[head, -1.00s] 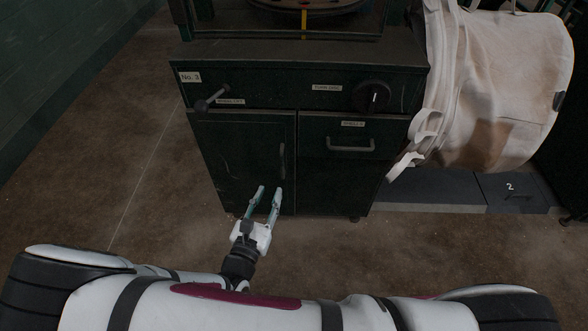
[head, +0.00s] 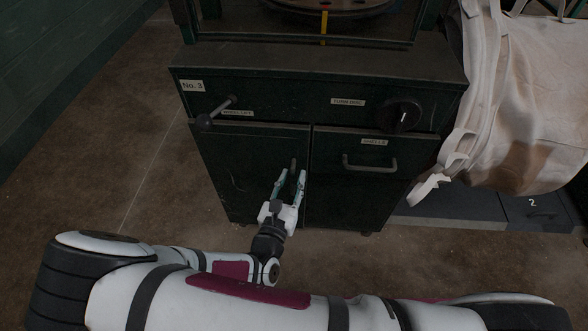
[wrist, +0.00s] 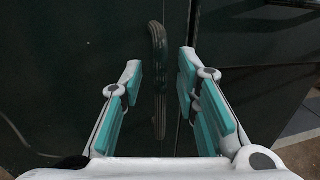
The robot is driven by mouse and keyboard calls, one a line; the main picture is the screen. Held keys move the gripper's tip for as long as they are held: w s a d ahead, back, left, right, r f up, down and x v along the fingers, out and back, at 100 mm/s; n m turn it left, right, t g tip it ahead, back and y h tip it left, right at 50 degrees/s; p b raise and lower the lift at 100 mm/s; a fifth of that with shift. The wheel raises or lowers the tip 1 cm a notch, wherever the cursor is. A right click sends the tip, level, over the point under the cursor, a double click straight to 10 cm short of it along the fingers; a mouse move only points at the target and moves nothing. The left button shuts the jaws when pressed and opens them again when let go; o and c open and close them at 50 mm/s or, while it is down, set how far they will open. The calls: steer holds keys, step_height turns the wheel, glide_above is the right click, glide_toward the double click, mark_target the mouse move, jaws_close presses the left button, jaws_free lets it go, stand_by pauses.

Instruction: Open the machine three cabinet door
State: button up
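The dark green machine three cabinet, with a "No. 3" label (head: 193,86), stands in front of me. Its left door (head: 235,175) looks shut. The door has a vertical handle (wrist: 158,75) near its right edge. My gripper (head: 291,178) is open, with its fingertips at the handle's height. In the wrist view my gripper (wrist: 160,72) has teal-padded fingers apart, one on each side of the handle, and neither finger visibly presses on it. In the head view the fingers partly hide the handle.
Right of the door is a drawer (head: 360,150) with a horizontal handle (head: 370,163). Above are a lever (head: 215,115) and a black knob (head: 403,116). A pale fabric bag (head: 520,110) hangs at the right above a low grey unit (head: 465,207). Floor (head: 130,165) at left is clear.

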steer(key=shift+w+d, duration=0.15)
steer(key=shift+w, duration=0.2)
steer(key=shift+c, duration=0.5)
jaws_close()
